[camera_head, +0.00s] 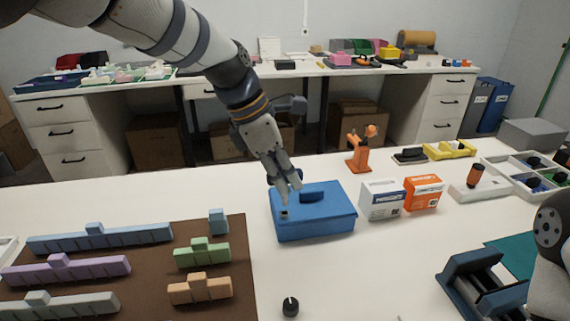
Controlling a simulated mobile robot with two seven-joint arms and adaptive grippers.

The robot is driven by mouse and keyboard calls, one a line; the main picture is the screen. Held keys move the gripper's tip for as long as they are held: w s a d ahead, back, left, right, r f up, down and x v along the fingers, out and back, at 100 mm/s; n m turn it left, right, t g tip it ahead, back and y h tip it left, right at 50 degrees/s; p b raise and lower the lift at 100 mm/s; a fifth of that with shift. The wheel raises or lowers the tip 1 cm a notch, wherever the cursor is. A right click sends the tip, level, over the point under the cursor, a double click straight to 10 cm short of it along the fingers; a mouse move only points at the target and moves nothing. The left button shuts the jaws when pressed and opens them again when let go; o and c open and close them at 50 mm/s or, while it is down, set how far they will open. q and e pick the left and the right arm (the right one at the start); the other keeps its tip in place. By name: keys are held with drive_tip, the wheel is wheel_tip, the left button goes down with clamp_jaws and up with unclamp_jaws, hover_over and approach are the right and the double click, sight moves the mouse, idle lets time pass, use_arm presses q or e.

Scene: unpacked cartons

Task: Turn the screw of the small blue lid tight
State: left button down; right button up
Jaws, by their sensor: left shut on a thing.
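A blue box (316,227) with a blue lid (335,197) stands on the white table in the middle of the view. A raised blue handle (312,196) sits on the lid. My left gripper (290,204) points down at the lid's left part, beside the handle. It is shut on the small screw (284,214), of which only a small dark bit shows at the fingertips. The fingers hide most of the screw, so how far it is turned cannot be seen. Part of my right arm shows at the right edge; its gripper is not visible.
A white carton (381,201) and an orange carton (423,193) stand close right of the box. A black knob (290,306) stands in front. A brown board (130,270) with coloured blocks lies left. A dark blue holder (485,289) is front right. Table between is clear.

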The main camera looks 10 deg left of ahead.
use_arm(q)
drive_tip(key=shift+f, duration=0.2)
drive_tip(key=shift+f, duration=1.15)
idle(0.3)
